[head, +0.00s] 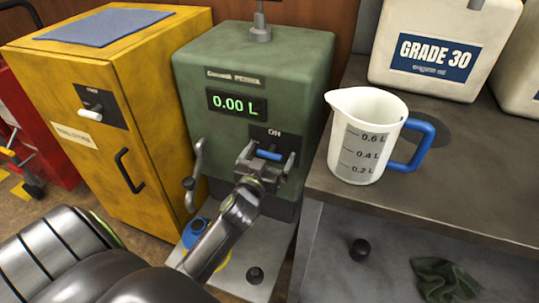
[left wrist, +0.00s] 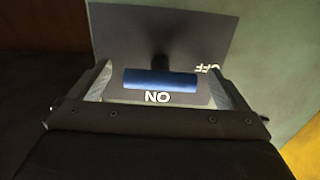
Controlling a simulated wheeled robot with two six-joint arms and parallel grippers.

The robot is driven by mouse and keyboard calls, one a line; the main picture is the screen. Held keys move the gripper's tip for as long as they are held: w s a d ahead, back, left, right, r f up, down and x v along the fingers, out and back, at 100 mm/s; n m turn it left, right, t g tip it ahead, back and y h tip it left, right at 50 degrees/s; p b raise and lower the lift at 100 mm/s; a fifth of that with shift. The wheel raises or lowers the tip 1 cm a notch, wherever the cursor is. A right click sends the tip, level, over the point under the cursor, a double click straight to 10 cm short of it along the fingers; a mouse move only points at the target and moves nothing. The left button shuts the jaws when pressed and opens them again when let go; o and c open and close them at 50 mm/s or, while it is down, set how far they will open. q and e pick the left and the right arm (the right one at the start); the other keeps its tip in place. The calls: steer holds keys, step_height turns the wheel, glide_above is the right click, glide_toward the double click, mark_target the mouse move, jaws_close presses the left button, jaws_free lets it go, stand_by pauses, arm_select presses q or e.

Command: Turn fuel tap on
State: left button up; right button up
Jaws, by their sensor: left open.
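The fuel tap (head: 268,154) is a blue bar handle on a dark plate on the front of the green petrol dispenser (head: 240,70). The bar lies sideways, below the word ON. My left gripper (head: 267,160) is open at the tap, with one finger on each side of the bar. In the left wrist view, the blue bar (left wrist: 160,79) lies between the spread fingers (left wrist: 160,88), with a gap at each end. There ON reads upside down below the bar, and OFF is at the right, partly covered. My right gripper is out of view.
The dispenser display (head: 236,103) reads 0.00 L. A yellow cabinet (head: 120,160) with a white lever stands to the left. A measuring jug (head: 358,135) and a GRADE 30 canister (head: 435,50) stand on the bench (head: 450,195) to the right. A side lever (head: 194,175) is close to my left arm.

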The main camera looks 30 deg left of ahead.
arm_select(q)
steer(key=shift+w, duration=0.15)
steer(key=c, duration=0.9)
